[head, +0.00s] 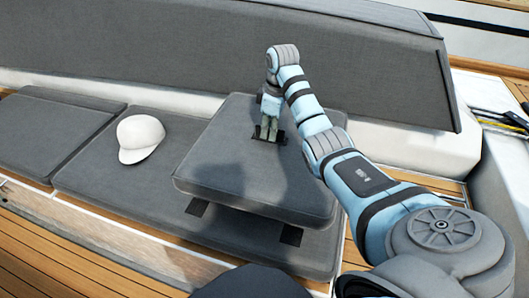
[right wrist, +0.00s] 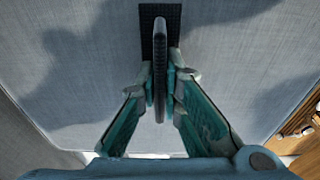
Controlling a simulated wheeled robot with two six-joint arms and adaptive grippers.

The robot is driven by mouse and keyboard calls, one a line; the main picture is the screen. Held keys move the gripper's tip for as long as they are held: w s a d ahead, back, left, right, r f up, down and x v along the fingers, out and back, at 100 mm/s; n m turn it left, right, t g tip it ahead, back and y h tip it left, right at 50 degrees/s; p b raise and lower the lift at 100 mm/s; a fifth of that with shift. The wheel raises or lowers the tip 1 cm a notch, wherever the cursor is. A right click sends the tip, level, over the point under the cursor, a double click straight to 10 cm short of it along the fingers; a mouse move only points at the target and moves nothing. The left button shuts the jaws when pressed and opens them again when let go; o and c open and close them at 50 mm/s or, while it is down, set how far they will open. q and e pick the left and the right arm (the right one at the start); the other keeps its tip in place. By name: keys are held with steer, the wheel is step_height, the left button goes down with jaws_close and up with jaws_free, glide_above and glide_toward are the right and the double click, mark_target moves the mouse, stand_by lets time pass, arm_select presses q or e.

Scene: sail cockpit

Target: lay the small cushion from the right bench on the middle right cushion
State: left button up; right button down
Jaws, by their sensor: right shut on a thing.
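The small cushion (head: 232,160), a grey square pad, is over the right part of a long grey seat cushion (head: 110,190). It looks slightly raised, with dark shadow and two black tabs (head: 291,235) showing under its front edge. Whether its far side touches anything is hidden. My right gripper (head: 268,132) is shut on the black strap handle on top of the small cushion. In the right wrist view the handle (right wrist: 160,50) stands between the fingertips (right wrist: 161,88). My left gripper is not in view.
A white cap (head: 141,139) lies on the seat cushion, left of the small cushion. Another grey cushion (head: 45,130) is farther left. A grey backrest (head: 170,40) rises behind. Wooden slats (head: 40,240) run along the front. Ropes (head: 500,118) lie at the far right.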

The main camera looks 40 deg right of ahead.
mark_target(265, 141)
steer(key=f, duration=0.2)
steer(key=w+f, duration=0.1)
steer(key=f, duration=0.1)
steer(key=w+f, duration=0.1)
steer(key=f, duration=0.1)
steer(key=shift+w, duration=0.2)
steer(key=f, duration=0.1)
steer(key=f+b, duration=0.1)
steer(key=f, duration=0.1)
steer(key=f+b, duration=0.1)
steer(key=shift+s+f, duration=0.3)
steer(key=shift+s, duration=0.05)
steer(key=shift+f, duration=0.2)
steer(key=c, duration=1.9)
jaws_free()
steer(key=shift+w, duration=0.1)
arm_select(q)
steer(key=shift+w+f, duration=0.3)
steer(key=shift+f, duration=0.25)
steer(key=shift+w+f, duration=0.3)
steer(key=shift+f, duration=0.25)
arm_select(e)
steer(key=shift+o, duration=0.7)
